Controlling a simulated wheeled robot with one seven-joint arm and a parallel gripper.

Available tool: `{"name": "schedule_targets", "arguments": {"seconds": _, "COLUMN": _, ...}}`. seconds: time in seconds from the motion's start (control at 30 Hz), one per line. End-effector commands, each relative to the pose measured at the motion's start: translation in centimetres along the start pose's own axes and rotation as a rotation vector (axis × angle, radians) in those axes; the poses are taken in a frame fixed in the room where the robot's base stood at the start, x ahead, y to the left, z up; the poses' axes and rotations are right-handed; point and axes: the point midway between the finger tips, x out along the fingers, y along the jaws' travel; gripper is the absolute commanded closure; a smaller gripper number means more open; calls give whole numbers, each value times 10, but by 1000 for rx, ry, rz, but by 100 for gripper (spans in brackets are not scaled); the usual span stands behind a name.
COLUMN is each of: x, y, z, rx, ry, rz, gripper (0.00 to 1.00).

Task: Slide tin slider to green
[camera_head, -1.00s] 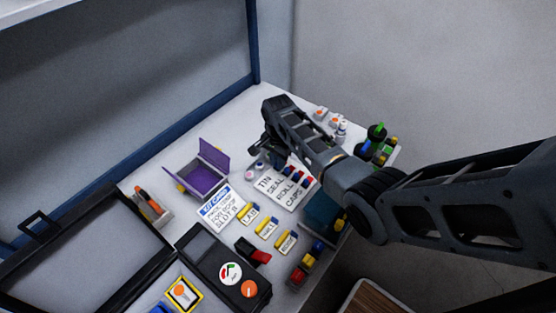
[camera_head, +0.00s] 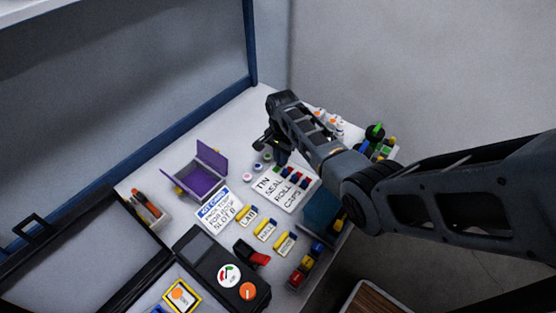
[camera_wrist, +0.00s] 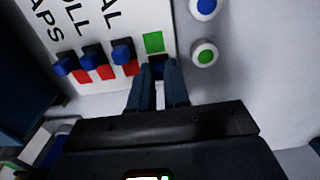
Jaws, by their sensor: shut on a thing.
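The slider panel (camera_head: 265,187) is a white board lettered TIN, SEAL, ROLL, CAPS. In the wrist view, the tin slider (camera_wrist: 157,68) is a dark blue knob between the fingertips of my gripper (camera_wrist: 158,75), which is shut on it. A green patch (camera_wrist: 153,42) lies bare just beyond the knob, on the panel's lettered side. The other three blue sliders (camera_wrist: 122,50) have red patches (camera_wrist: 130,68) bare on the near side. In the head view my gripper (camera_head: 279,158) is over the panel's far end and hides most of the tin slider.
Small round jars (camera_wrist: 204,54) stand close beside the panel's end. A purple open box (camera_head: 204,178), a white instruction card (camera_head: 214,211) and several yellow-labelled blocks (camera_head: 265,230) lie to the left. A black meter (camera_head: 205,257) lies in front. Bottles stand behind my arm.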

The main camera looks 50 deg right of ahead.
Motion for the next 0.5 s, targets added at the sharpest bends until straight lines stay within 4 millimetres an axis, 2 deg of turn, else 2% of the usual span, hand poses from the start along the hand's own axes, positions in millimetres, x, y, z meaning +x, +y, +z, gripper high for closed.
{"name": "schedule_targets", "arguments": {"seconds": 0.13, "x": -1, "y": 0, "z": -4, "rx": 4, "ry": 8, "rz": -3, "gripper": 100}}
{"name": "schedule_targets", "arguments": {"seconds": 0.17, "x": -1, "y": 0, "z": -4, "rx": 4, "ry": 8, "rz": -3, "gripper": 81}}
{"name": "schedule_targets", "arguments": {"seconds": 0.27, "x": -1, "y": 0, "z": -4, "rx": 4, "ry": 8, "rz": -3, "gripper": 72}}
{"name": "schedule_targets", "arguments": {"seconds": 0.5, "x": -2, "y": 0, "z": -2, "rx": 3, "ry": 6, "rz": -3, "gripper": 72}}
